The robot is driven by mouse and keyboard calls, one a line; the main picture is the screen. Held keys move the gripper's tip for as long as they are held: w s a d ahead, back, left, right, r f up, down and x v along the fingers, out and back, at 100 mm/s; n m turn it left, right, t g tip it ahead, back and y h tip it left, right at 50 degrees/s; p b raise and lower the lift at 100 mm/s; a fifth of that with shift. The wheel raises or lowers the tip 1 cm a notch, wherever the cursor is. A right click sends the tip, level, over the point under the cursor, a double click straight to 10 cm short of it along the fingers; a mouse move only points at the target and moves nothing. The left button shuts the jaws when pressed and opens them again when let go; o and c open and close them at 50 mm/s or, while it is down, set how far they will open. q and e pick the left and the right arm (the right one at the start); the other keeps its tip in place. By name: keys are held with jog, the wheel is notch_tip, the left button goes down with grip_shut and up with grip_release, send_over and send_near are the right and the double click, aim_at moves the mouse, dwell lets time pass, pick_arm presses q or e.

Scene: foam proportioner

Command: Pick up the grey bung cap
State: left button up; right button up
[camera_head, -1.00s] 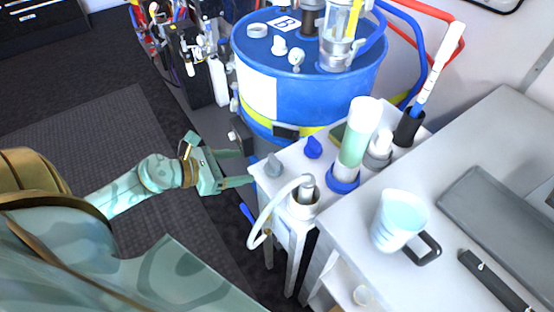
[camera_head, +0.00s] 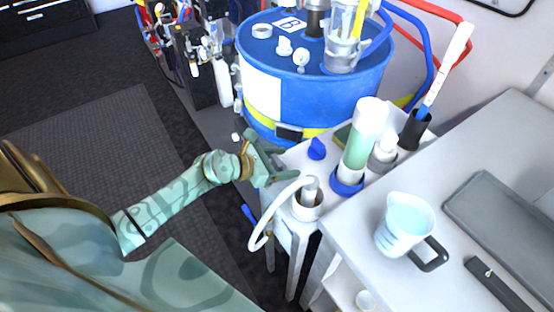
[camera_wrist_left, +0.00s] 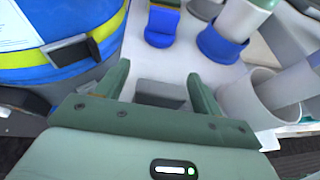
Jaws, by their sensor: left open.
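The grey bung cap (camera_wrist_left: 160,93) shows in the left wrist view between the two fingers of my left gripper (camera_wrist_left: 158,74), close to the palm. In the head view my left gripper (camera_head: 283,164) is open at the left edge of the small white stand and hides most or all of the grey cap. The fingers lie on either side of the cap, and I cannot tell whether they touch it. A blue cap (camera_head: 317,148) stands just beyond the fingertips, and it also shows in the left wrist view (camera_wrist_left: 162,26). My right gripper is not in view.
A blue drum (camera_head: 315,85) stands behind the white stand. A white cup with a curved hose (camera_head: 308,202) is close on the near side. A tall green-filled cylinder (camera_head: 364,140) stands to the right. A jug (camera_head: 404,226) stands on the bench.

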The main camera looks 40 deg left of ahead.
pick_arm(q)
jog(key=c, duration=1.1)
jog(key=shift+o, duration=0.2)
jog(key=shift+r, duration=0.1)
